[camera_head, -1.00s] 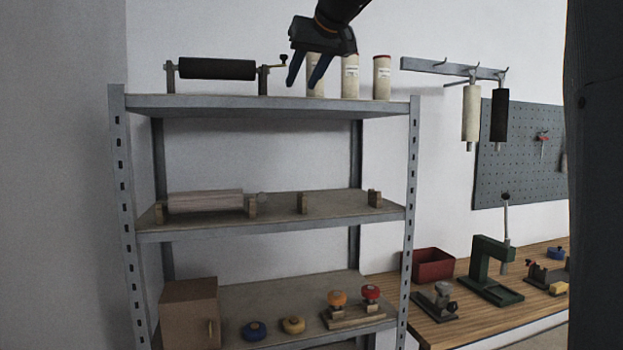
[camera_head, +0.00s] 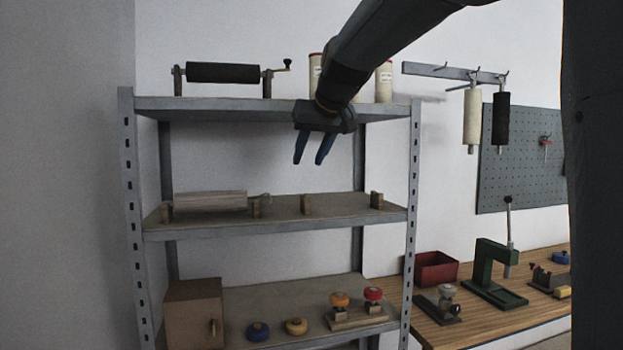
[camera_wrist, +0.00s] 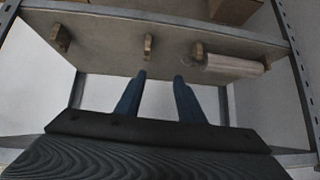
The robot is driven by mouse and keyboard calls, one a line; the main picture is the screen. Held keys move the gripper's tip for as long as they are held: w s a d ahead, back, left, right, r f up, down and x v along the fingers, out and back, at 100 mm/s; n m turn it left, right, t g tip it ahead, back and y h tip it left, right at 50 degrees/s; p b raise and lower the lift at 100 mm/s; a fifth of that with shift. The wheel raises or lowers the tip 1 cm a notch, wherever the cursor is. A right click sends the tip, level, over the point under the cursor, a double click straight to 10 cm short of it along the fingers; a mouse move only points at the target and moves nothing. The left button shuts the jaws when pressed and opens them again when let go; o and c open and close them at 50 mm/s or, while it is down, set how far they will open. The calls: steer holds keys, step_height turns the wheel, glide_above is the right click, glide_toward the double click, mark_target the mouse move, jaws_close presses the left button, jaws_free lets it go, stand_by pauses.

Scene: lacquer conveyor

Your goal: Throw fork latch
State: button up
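My gripper (camera_head: 309,162) is open and empty, with its two blue fingers apart and pointing down. It hangs in front of the gap between the top and middle shelves, above the middle shelf's wooden fork blocks. A pale wooden roller (camera_head: 210,201) lies at the left of the middle shelf, by a block (camera_head: 256,208) with a small thin part beside it; I cannot tell if that is the latch. Two more blocks (camera_head: 306,204) (camera_head: 376,200) stand to the right. In the wrist view the blue fingers (camera_wrist: 160,76) point toward the shelf, and the roller (camera_wrist: 233,65) lies right of them.
The top shelf (camera_head: 220,103) bears a black roller (camera_head: 222,72) with a crank, and pale cylinders partly behind my arm. A workbench (camera_head: 480,322) with a green press (camera_head: 490,270) stands right. The middle shelf's right half is mostly clear.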

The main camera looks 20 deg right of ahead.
steer(key=shift+g, duration=0.4)
steer(key=shift+s+f, duration=0.2)
steer(key=shift+f, duration=0.65)
steer(key=shift+s+f, duration=0.25)
steer(key=shift+f, duration=0.6)
steer(key=shift+s+f, duration=0.2)
steer(key=shift+f, duration=0.65)
steer(key=shift+c, duration=0.3)
